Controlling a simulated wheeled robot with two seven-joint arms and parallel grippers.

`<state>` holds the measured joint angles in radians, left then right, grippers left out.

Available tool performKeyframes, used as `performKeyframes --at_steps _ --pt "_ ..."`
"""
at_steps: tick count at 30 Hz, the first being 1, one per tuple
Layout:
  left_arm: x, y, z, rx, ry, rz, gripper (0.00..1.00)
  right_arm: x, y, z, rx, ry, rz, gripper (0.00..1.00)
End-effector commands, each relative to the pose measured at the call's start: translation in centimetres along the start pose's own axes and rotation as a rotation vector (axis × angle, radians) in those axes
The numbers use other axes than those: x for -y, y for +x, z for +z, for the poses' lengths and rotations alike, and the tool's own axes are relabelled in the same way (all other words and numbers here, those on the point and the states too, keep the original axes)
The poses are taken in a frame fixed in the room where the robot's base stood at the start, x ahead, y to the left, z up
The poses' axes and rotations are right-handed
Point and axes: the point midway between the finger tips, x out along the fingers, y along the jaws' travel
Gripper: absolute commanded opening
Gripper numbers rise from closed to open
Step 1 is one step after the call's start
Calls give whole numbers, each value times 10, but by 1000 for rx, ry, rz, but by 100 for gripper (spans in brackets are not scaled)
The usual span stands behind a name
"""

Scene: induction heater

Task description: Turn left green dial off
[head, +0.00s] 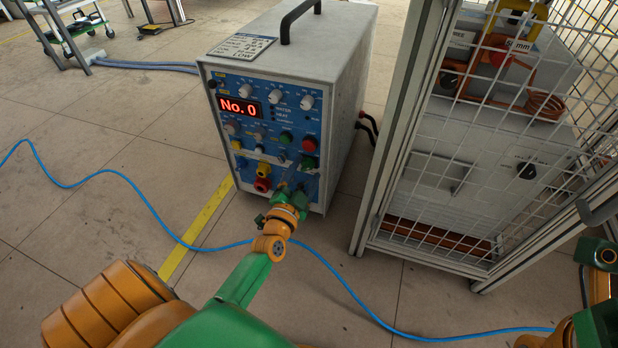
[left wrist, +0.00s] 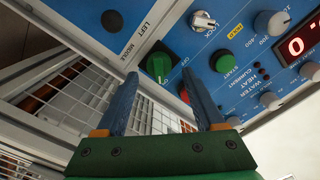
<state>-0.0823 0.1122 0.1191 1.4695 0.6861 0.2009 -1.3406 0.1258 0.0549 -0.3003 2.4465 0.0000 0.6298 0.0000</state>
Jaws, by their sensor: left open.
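The induction heater (head: 340,70) is a grey box with a blue front panel and a red readout, "No. 0". A green dial (head: 307,162) sits low on the panel's right side, below a red button. In the left wrist view, this green dial (left wrist: 160,62) has an OFF label beside it; I cannot tell its exact setting. My left gripper (head: 291,186) is in front of the lower panel, below the dial. Its fingers (left wrist: 165,50) are open and empty, with the dial in view between them, apparently apart from it. My right gripper's fingers are not in view.
A green START button (left wrist: 222,62) and a black dial (left wrist: 112,20) flank the green dial. A white mesh cage (head: 440,160) stands right of the heater. A blue cable (head: 110,172) crosses the floor. The floor left of the heater is mostly clear.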

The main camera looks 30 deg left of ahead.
Motion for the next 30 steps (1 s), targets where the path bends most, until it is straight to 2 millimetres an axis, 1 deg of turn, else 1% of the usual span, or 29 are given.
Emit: performKeyframes --at_steps 1,3,10,11,12,14,15,18,25,30 --pt "-2 6 2 -1 0 -1 70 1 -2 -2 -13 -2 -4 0" --pt "-1 10 1 0 0 0 70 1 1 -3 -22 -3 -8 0" --pt "0 12 0 1 0 2 70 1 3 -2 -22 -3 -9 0" --pt "0 12 0 1 0 2 62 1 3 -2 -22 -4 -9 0" --pt "0 12 0 1 0 2 51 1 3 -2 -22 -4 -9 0" --pt "0 12 0 1 0 2 35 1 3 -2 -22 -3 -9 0" --pt "0 12 0 1 0 2 24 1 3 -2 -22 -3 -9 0" --pt "0 12 0 1 0 2 0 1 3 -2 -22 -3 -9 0" --pt "0 12 0 1 -11 2 0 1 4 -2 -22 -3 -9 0" --pt "1 12 -1 0 -68 3 0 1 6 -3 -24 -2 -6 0"
